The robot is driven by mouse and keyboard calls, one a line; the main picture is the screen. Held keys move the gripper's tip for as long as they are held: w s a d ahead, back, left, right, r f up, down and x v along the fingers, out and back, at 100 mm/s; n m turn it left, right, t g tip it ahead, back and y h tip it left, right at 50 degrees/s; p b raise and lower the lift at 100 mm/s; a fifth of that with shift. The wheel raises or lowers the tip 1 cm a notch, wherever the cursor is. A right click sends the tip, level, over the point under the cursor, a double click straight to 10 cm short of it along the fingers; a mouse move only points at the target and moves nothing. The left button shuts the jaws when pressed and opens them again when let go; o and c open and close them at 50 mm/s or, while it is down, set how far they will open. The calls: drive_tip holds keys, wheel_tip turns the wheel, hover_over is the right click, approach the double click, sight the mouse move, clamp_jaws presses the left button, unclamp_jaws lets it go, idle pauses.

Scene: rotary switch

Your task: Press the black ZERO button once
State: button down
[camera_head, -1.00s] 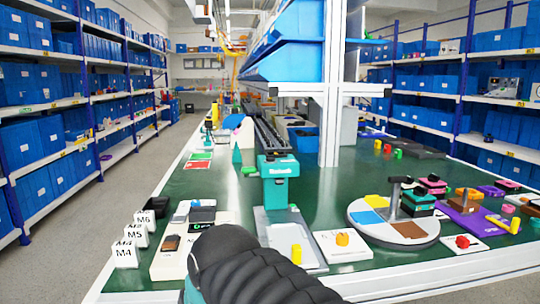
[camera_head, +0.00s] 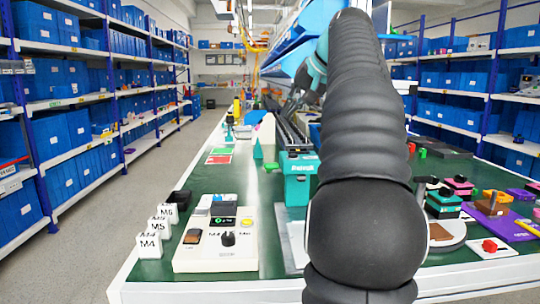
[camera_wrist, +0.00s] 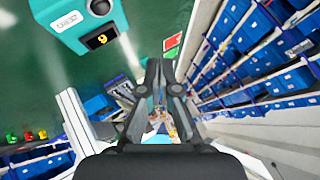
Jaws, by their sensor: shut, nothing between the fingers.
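A white control panel (camera_head: 240,262) lies at the front left of the green table in the head view. It carries a black knob-like part (camera_head: 228,239), a brown rocker switch (camera_head: 193,236), a dark display (camera_head: 223,222) and small coloured parts. My gripper (camera_head: 294,104) is beyond the panel and above the table, partly hidden by my arm. In the wrist view my gripper (camera_wrist: 161,64) has its dark fingers together with nothing held, apart from the panel.
A teal device (camera_head: 300,180) stands mid-table; a teal housing with a small display (camera_wrist: 101,40) shows in the wrist view. White M4, M5 and M6 blocks (camera_head: 150,244) stand left of the panel. Blue-bin shelves (camera_head: 60,140) line the aisle. My arm hides the table's middle right.

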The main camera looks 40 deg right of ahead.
drive_tip(key=shift+s+d+r, duration=0.15)
drive_tip(key=shift+d+r, duration=0.25)
drive_tip(key=shift+d, duration=0.4)
drive_tip(key=shift+f, duration=0.1)
drive_tip(key=b, duration=0.2)
hover_over(295, 155)
wheel_tip(295, 155, down, 7)
drive_tip(key=shift+r, duration=0.1)
drive_tip(key=shift+f+b, duration=0.75)
drive_tip(key=shift+f, duration=0.15)
drive_tip(key=shift+f, duration=0.1)
idle(0.4)
drive_tip(key=shift+d+f, duration=0.1)
drive_tip(key=shift+f, duration=0.25)
